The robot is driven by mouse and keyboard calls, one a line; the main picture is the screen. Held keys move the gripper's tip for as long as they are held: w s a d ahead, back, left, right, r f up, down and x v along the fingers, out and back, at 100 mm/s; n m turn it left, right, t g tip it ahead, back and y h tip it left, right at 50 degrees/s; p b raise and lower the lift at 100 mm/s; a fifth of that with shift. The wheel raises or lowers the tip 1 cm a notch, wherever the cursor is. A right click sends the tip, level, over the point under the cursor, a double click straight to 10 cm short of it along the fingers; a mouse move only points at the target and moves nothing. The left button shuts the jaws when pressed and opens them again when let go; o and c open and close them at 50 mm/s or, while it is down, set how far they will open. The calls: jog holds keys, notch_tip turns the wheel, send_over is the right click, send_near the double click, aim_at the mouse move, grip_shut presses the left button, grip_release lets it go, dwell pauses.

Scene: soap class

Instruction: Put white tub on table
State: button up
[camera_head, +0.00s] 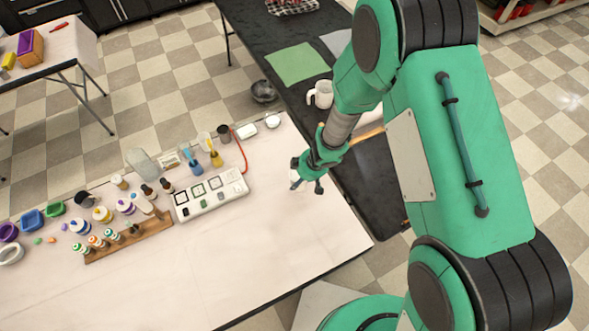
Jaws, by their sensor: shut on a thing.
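My gripper (307,187) is at the right part of the white-topped table (290,245), pointing down. It is shut on a small white thing, apparently the white tub (296,183), of which only a bit shows beside the fingers. The rest of it is hidden by the gripper. I cannot tell whether it touches the tabletop or hangs just above it.
A dark table (262,40) with a white pitcher (321,95) adjoins behind. The table's front right is clear.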

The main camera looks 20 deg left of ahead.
jog(key=shift+w+a+f+p, duration=0.1)
jog(key=shift+w+a+p, duration=0.05)
jog(key=shift+w+a, duration=0.55)
jog(key=shift+w+a+f+p, duration=0.15)
jog(key=shift+w+a, duration=0.3)
jog(key=shift+w, duration=0.5)
jog(key=shift+w+a+f+p, duration=0.1)
jog(key=shift+w+a+p, duration=0.1)
jog(key=shift+w+a, duration=0.5)
jog(key=shift+w+d, duration=0.1)
jog(key=shift+d, duration=0.05)
jog(key=shift+f+b, duration=1)
jog(key=shift+f, duration=0.65)
jog(key=shift+f, duration=0.1)
jog(key=o, duration=1.3)
jog(key=p+v, duration=0.4)
jog(key=v, duration=0.8)
jog(key=shift+p, duration=0.4)
